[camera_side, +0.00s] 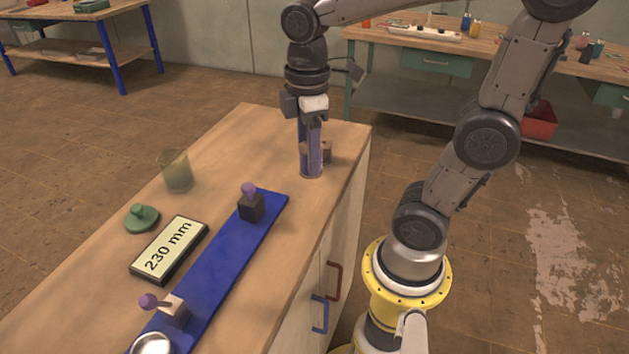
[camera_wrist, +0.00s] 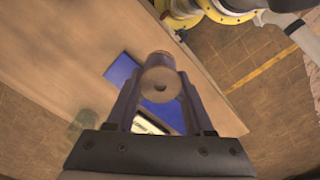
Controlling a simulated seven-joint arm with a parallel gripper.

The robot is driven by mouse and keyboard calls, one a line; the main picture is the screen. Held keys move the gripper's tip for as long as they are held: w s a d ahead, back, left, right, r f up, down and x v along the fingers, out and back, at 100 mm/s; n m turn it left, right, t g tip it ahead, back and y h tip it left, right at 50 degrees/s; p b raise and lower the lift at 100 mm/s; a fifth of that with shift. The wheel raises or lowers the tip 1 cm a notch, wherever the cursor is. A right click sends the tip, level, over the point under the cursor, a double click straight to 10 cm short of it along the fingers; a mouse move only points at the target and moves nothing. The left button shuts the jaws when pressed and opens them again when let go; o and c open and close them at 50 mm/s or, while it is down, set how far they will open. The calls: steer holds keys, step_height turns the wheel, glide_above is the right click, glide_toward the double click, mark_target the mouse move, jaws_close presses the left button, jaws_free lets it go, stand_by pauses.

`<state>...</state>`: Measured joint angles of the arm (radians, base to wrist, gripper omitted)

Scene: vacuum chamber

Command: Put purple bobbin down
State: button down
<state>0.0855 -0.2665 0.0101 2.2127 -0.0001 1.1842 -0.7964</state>
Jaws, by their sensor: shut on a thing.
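My gripper (camera_side: 312,160) points down over the far end of the wooden bench and is shut on a bobbin. The bobbin (camera_wrist: 160,83) shows end-on in the wrist view as a brownish-grey cylinder with a small central hole, between the two fingers. In the side view the bobbin (camera_side: 327,152) is mostly hidden behind the purple-grey fingers, and its brown edge shows at their right. The fingertips are close to the bench top (camera_side: 240,140). I cannot tell whether the bobbin touches the wood. Its colour looks more brown than purple here.
A blue rail (camera_side: 222,262) carries a dark block (camera_side: 251,207) and a pale block (camera_side: 174,311), each with a purple knob. Left are a "230 mm" display (camera_side: 169,249), a green knobbed piece (camera_side: 141,217) and a clear cup (camera_side: 176,171). Bare wood lies between cup and gripper.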

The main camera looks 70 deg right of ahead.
steer(key=s+d+m, duration=0.5)
steer(key=s+d, duration=0.1)
steer(key=s, duration=0.2)
steer(key=w+d+f, duration=0.2)
steer(key=w+f, duration=0.1)
steer(key=w, duration=0.1)
steer(key=w+d+f, duration=0.2)
steer(key=w+f, duration=0.1)
steer(key=w, duration=0.1)
steer(key=w+d+f, duration=0.3)
steer(key=w+f, duration=0.1)
steer(key=shift+w+f, duration=0.1)
steer(key=shift+f, duration=1.6)
steer(key=shift+f, duration=0.15)
steer(key=shift+c, duration=1.4)
jaws_free()
